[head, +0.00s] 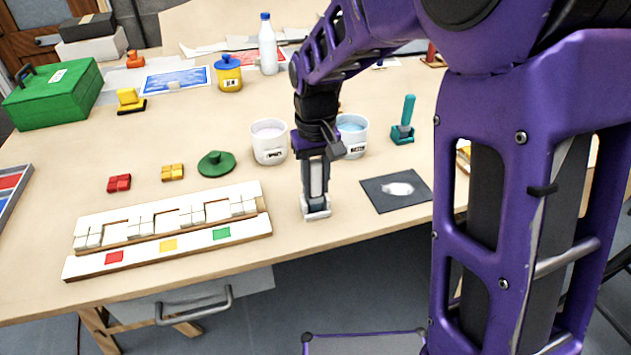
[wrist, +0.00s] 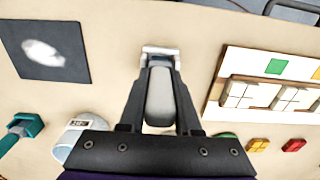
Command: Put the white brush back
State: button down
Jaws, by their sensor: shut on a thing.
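My gripper (head: 315,200) points straight down over the front middle of the table. It is shut on a pale, upright, rounded handle, which I take to be the white brush (wrist: 160,98). In the wrist view the handle lies between the dark fingers, with pale parts around its lower end. I cannot tell whether those are fingertips, brush head or stand, or whether the lower end touches the table. A teal brush (head: 407,110) stands upright in a teal holder (head: 402,136) to the right, also seen in the wrist view (wrist: 22,126).
A black panel (head: 376,200) with a white patch lies right of the gripper. The slotted white tile board (head: 190,243) is to the left. Two white cups (head: 268,152) (head: 355,146) stand behind.

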jog(key=shift+f, duration=0.2)
jog(key=c, duration=0.6)
grip_release()
jog(key=shift+r, duration=0.1)
notch_tip(320, 180, up, 12)
jog(key=shift+r+p, duration=0.15)
jog(key=shift+p, duration=0.85)
